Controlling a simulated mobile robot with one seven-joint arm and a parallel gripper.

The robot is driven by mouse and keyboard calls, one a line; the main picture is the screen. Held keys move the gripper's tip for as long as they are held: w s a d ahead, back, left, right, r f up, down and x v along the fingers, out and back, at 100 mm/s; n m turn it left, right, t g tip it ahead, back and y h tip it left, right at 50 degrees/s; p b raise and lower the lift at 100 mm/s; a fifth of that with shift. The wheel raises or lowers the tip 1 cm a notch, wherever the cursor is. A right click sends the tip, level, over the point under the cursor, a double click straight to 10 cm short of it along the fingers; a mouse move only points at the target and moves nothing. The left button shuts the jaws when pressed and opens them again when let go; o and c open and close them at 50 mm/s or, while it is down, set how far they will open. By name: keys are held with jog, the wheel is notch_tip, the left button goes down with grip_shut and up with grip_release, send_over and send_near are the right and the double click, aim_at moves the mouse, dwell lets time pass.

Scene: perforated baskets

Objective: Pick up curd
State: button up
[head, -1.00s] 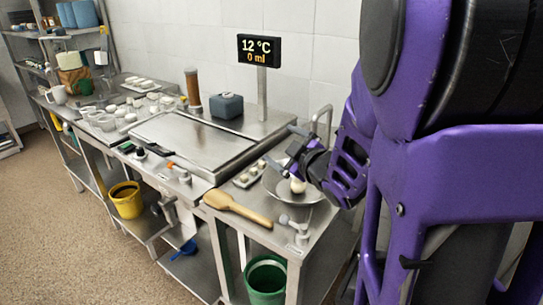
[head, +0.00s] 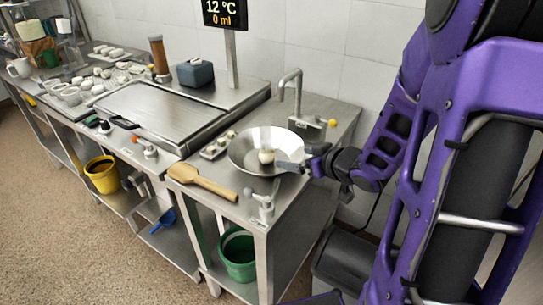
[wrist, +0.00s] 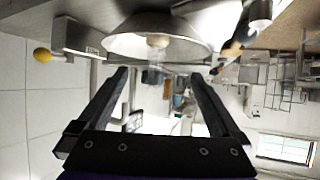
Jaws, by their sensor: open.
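The curd appears to be a small whitish ball (head: 266,156) in a wide metal bowl (head: 240,150) on the steel counter. In the wrist view the ball (wrist: 158,41) shows inside the bowl (wrist: 120,44), beyond the fingertips and roughly midway between them. My gripper (head: 284,166) is at the right side of the bowl, with its fingers reaching over the rim toward the ball. In the wrist view my gripper (wrist: 160,74) has its two fingers wide apart with nothing between them. The exact gap between fingertips and ball cannot be told.
A tap (head: 292,90) stands behind the bowl. A small tray of whitish pieces (head: 217,146) is left of it. A green bucket (head: 238,252) is below.

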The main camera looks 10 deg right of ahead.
jog(key=b, duration=0.2)
send_near(270, 154)
jog(key=x, duration=0.5)
jog(key=shift+a+r, duration=0.15)
jog(key=shift+a, duration=0.2)
jog(key=shift+d+f+b+x, duration=0.1)
jog(key=shift+b+x, duration=0.1)
jog(key=shift+x, duration=0.7)
jog(key=shift+d+f+b+x, duration=0.1)
jog(key=shift+d+b+x, duration=0.1)
jog(key=shift+x, duration=0.7)
jog(key=shift+d+b+x, duration=0.1)
jog(key=shift+b+x, duration=0.1)
jog(key=shift+x, duration=0.7)
jog(key=shift+c, duration=0.2)
jog(key=c, duration=1.4)
